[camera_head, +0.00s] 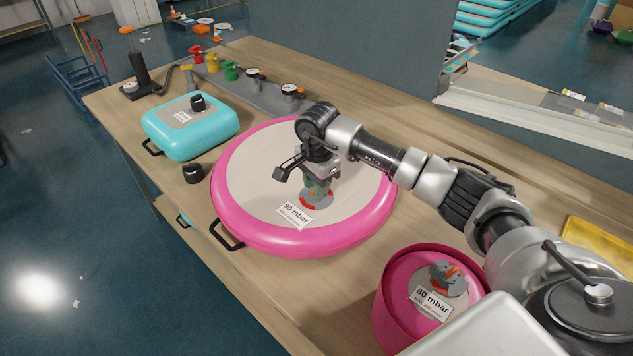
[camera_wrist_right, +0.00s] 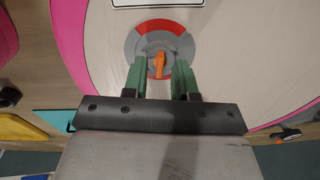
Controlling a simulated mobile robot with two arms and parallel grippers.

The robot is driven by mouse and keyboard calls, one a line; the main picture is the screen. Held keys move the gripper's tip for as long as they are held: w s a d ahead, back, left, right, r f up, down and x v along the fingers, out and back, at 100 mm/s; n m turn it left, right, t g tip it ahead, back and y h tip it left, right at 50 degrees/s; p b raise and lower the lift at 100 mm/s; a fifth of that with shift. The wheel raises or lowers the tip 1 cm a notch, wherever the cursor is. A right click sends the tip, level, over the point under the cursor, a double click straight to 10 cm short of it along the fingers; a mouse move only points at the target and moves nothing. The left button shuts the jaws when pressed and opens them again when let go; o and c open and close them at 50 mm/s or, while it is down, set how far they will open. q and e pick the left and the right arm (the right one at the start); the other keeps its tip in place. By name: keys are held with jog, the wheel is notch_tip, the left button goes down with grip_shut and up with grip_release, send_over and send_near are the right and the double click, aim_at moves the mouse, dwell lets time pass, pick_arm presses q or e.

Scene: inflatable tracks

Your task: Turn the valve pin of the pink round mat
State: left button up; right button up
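The pink round mat (camera_head: 245,234) lies flat on the wooden workbench, with a beige top and a "90 mbar" label (camera_head: 295,213). Its grey and red valve disc (camera_head: 314,203) is partly hidden by my right gripper in the head view. In the right wrist view the disc (camera_wrist_right: 136,45) shows an orange valve pin (camera_wrist_right: 158,63) at its middle. My right gripper (camera_head: 318,190) points down over the valve. Its green fingers are apart, one on each side of the pin, with visible gaps. My left gripper is not in view.
A turquoise cushion (camera_head: 215,128) and a black cap (camera_head: 193,174) lie left of the mat. A grey rail with coloured valves and gauges (camera_head: 262,96) runs behind. A pink "80 mbar" cylinder (camera_head: 396,312) stands front right; yellow material (camera_head: 600,245) lies at right.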

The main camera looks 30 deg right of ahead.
grip_shut()
jog(key=shift+m+b, duration=0.5)
jog(key=shift+m, duration=0.3)
jog(key=m+b, duration=0.1)
jog(key=m, duration=0.2)
jog(key=shift+b, duration=0.3)
jog(key=m+b, duration=0.1)
jog(key=m, duration=0.4)
jog(key=shift+m+b, duration=0.3)
jog(key=shift+b, duration=0.1)
jog(key=shift+r+m+b, duration=0.1)
jog(key=shift+m+b, duration=0.4)
jog(key=shift+m, duration=1.8)
jog(key=shift+o, duration=0.8)
grip_release()
